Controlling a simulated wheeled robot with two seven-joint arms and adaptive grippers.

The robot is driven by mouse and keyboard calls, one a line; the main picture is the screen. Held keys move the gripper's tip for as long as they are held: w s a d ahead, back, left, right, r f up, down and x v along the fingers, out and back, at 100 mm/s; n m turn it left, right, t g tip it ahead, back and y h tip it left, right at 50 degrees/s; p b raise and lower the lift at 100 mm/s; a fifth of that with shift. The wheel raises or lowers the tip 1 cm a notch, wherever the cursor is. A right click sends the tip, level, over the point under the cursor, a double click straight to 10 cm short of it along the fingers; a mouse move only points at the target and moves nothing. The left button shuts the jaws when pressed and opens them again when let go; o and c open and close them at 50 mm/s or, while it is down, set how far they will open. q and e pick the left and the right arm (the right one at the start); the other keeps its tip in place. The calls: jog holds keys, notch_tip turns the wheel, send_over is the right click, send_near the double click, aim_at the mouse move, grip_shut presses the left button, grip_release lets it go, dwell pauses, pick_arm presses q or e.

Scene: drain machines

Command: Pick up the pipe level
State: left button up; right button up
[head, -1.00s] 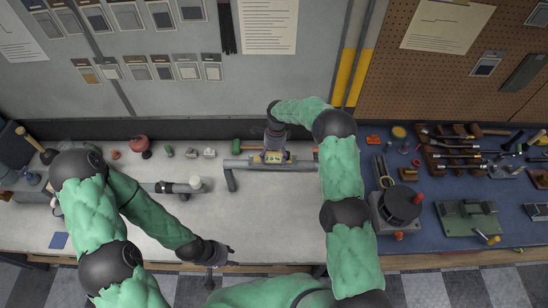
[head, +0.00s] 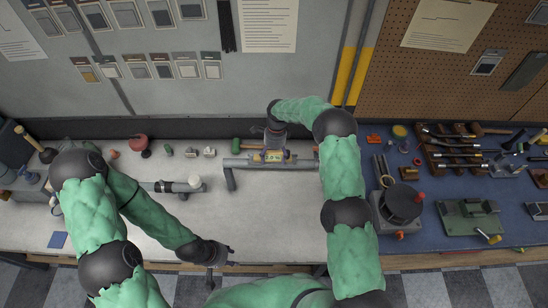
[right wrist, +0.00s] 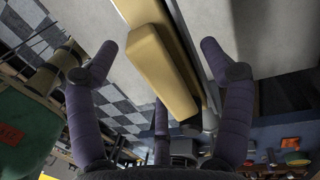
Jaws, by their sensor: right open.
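The pipe level is a small yellow block (head: 275,156) on the grey pipe at the back middle of the bench. In the right wrist view the yellow level (right wrist: 162,75) shows large, lying along the pipe between the spread fingers. My right gripper (head: 274,146) is directly over the level, pointing down. In the right wrist view its fingers (right wrist: 158,68) are open on both sides of the level, with gaps visible. My left gripper (head: 221,267) is at the front edge of the bench, away from the level, with its fingers apart and empty.
The grey pipe (head: 300,164) has a bent end at its left. Another pipe with a white fitting (head: 195,182) lies to the left. The blue mat (head: 440,185) at right holds tools and a vise. The front middle of the bench is clear.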

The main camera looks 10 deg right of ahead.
jog(key=c, duration=1.3)
jog(key=shift+s+f, duration=0.1)
jog(key=shift+s, duration=0.05)
jog(key=shift+c, duration=1)
